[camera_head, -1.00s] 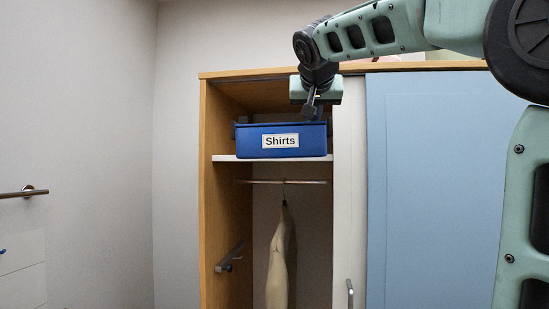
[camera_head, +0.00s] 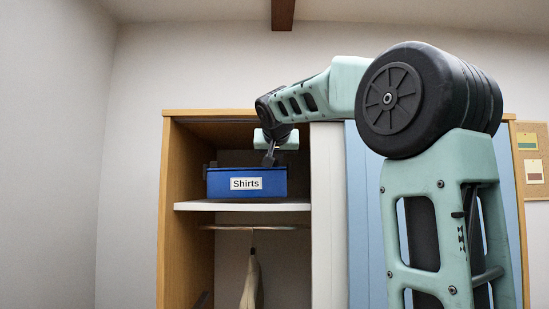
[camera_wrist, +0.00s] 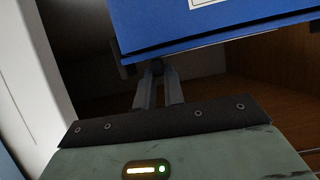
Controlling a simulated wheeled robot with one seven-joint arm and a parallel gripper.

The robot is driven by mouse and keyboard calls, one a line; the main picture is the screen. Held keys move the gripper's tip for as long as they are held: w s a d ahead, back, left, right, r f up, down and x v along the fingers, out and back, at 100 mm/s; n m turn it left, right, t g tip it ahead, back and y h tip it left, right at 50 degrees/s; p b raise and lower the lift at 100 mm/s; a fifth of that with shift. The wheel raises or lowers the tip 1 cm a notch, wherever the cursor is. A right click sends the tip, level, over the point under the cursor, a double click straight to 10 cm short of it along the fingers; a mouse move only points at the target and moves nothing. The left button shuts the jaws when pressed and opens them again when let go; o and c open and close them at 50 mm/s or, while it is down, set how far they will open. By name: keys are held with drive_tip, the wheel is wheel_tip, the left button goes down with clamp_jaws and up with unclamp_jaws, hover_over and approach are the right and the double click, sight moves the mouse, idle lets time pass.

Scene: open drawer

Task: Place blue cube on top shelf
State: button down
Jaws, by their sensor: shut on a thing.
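The only blue box-like object is a blue box (camera_head: 225,187) with a white "Shirts" label, at the top shelf (camera_head: 240,206) of the wardrobe. It looks level and sits back from the shelf's front edge. I cannot tell whether its underside touches the shelf. My gripper (camera_head: 269,159) is at the box's upper right rim, shut on it. In the wrist view the blue box (camera_wrist: 210,28) fills the top, and my gripper's fingers (camera_wrist: 157,70) are close together at its edge. The fingertips' contact is partly hidden.
The wardrobe's wooden left side (camera_head: 178,165) and pale door edge (camera_head: 327,215) flank the opening. A hanging rail (camera_head: 255,227) with a pale garment (camera_head: 252,280) is below the shelf. Bare shelf shows left and right of the box.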

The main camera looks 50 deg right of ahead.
drive_tip(key=shift+w+d+r+p, duration=0.2)
drive_tip(key=shift+w+d+p, duration=0.3)
drive_tip(key=shift+w+d, duration=0.4)
drive_tip(key=x, duration=0.1)
drive_tip(key=p+x, duration=0.2)
drive_tip(key=shift+w+d+r, duration=0.1)
drive_tip(key=shift+d+r, duration=0.1)
drive_tip(key=shift+d, duration=0.1)
drive_tip(key=shift+a+f, duration=0.1)
drive_tip(key=shift+f, duration=0.45)
drive_tip(key=c, duration=1.5)
unclamp_jaws()
drive_tip(key=shift+a, duration=0.1)
